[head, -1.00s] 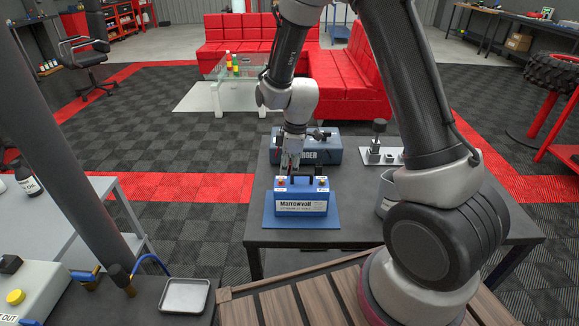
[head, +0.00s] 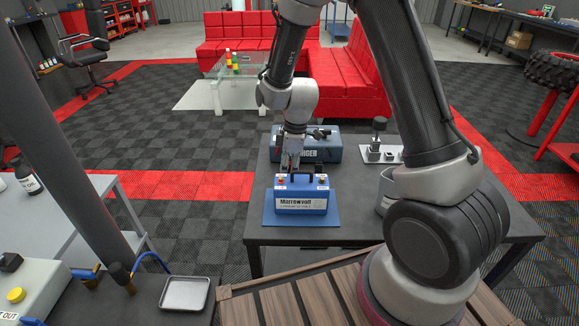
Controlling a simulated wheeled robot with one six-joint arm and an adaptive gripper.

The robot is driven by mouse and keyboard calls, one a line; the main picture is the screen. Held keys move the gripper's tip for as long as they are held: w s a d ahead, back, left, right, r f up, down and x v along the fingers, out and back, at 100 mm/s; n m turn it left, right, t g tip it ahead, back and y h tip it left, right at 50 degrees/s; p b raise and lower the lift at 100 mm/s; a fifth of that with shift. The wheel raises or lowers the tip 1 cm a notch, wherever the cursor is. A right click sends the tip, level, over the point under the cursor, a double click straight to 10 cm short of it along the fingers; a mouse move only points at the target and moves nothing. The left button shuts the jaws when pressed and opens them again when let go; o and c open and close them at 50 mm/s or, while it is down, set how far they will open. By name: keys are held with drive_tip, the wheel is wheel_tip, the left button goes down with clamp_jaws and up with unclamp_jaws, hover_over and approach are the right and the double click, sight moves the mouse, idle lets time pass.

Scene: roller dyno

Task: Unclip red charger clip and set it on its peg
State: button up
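The blue battery (head: 302,203), labelled Marrowvolt, stands upright on a blue mat (head: 270,219) on the dark table. It has a black handle and a terminal near each top end; the left one (head: 281,181) looks reddish. The blue charger (head: 322,153) stands behind it. My gripper (head: 290,164) points down just above the battery's left top, in front of the charger. A small reddish patch shows at its fingertips, but I cannot make out the red clip clearly. The finger gap is too small to read. I cannot make out the peg for the red clip.
A light plate with small metal parts (head: 376,154) lies right of the charger. My arm hides part of the table's right side. A metal tray (head: 185,293) lies on the bench at front left. The table left of the mat is narrow but clear.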

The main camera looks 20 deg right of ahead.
drive_tip(key=shift+o, duration=1.3)
drive_tip(key=shift+r, duration=0.1)
wheel_tip(320, 180, up, 12)
drive_tip(key=d, duration=0.1)
drive_tip(key=shift+s+d, duration=0.15)
drive_tip(key=shift+d, duration=0.1)
